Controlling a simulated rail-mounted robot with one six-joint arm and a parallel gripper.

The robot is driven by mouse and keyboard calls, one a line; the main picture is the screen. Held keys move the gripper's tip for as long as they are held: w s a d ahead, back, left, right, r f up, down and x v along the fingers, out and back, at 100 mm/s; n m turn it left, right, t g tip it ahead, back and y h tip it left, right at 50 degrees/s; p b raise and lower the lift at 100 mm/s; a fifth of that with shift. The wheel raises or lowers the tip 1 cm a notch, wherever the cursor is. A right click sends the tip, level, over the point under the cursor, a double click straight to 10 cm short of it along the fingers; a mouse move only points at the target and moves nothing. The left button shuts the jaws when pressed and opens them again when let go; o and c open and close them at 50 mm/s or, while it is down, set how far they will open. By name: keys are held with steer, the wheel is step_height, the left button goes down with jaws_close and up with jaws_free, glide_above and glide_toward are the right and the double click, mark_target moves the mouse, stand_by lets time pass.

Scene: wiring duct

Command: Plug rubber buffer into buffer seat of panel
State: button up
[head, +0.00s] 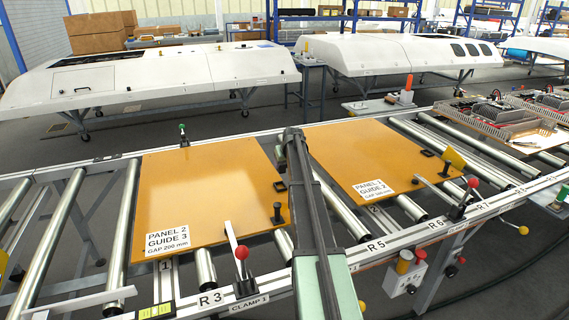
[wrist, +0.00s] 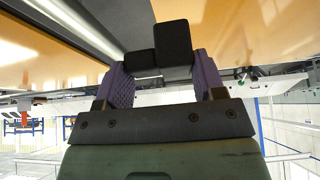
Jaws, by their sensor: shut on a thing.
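My gripper (wrist: 160,66) shows in the wrist view with two purple ribbed fingers shut on a black block, the rubber buffer (wrist: 173,42). The block stands up past the fingertips. In the head view my arm runs up between two orange panels, and I cannot make out the fingers or the buffer there. The left panel, marked PANEL 2 (head: 205,195), has a small black square fitting (head: 280,187) near its right edge. The right panel, marked PANEL 1 (head: 362,160), has a similar square fitting (head: 428,153). Which of these is the buffer seat is not clear.
Both panels lie on a roller conveyor (head: 120,225). Black posts stand on the left panel (head: 277,212) and the right panel (head: 446,168). Red-knobbed clamp levers (head: 241,252) line the front rail. Trays of electrical parts (head: 505,120) lie at the far right.

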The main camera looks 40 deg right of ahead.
mark_target(285, 172)
steer(key=shift+w+a, duration=0.1)
steer(key=shift+a, duration=0.05)
step_height(285, 172, down, 6)
steer(key=b, duration=0.6)
steer(key=shift+r, duration=0.1)
stand_by(1.3)
steer(key=shift+f+b, duration=0.4)
steer(key=shift+f, duration=0.05)
steer(key=shift+f+b, duration=0.8)
steer(key=o, duration=1.1)
